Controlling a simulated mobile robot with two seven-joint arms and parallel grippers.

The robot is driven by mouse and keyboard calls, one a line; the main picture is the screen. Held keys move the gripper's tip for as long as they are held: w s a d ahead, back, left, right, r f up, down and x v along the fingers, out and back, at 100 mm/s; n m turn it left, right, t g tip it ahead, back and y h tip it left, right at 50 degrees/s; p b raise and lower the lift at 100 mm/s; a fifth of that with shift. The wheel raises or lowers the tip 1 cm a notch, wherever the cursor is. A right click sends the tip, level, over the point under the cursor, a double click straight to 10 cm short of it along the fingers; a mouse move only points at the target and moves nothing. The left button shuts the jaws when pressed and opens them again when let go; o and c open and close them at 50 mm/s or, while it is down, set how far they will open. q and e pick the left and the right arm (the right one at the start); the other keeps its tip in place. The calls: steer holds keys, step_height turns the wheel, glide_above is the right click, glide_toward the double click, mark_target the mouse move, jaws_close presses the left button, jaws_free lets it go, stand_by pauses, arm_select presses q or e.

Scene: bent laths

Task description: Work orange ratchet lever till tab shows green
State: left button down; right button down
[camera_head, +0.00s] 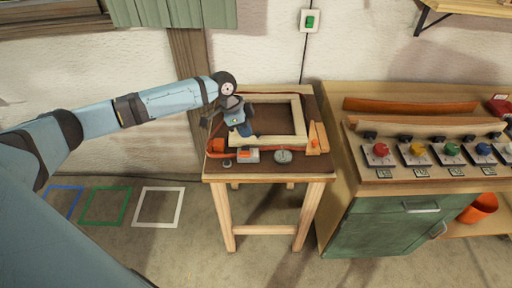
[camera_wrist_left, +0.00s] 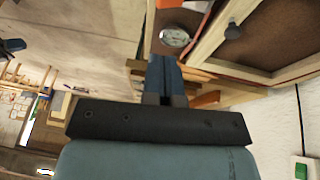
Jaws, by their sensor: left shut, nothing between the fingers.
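A pale wooden frame (camera_head: 298,118) lies on a small brown-topped table (camera_head: 222,168), with an orange strap (camera_head: 270,148) running around it. An orange part (camera_head: 216,145), which looks like the ratchet lever, sits at the table's left edge. Beside it is a small grey block with an orange top (camera_head: 248,155); I cannot tell whether this is the tab, and I see no green on it. My left gripper (camera_head: 244,130) is shut and empty above the frame's left front corner. Its blue fingers (camera_wrist_left: 164,76) show in the left wrist view. My right gripper is out of view.
A round metal dial (camera_head: 283,156) lies at the table's front, also in the left wrist view (camera_wrist_left: 175,37). A bench with coloured knobs (camera_head: 381,150) stands close on the right. Floor at left is open.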

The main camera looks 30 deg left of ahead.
arm_select(q)
steer(key=w+a+r, duration=0.1)
steer(key=a+r, duration=0.4)
steer(key=r, duration=0.1)
steer(key=shift+w+a+g, duration=0.15)
steer(key=shift+a+g, duration=0.15)
steer(key=shift+g, duration=0.1)
steer(key=shift+f, duration=0.1)
steer(key=p, duration=0.3)
glide_toward(246, 152)
steer(key=x, duration=0.5)
steer(key=shift+w+d, duration=0.2)
steer(key=shift+s+d+f, duration=0.15)
steer(key=shift+s+f, duration=0.1)
steer(key=shift+f, duration=0.35)
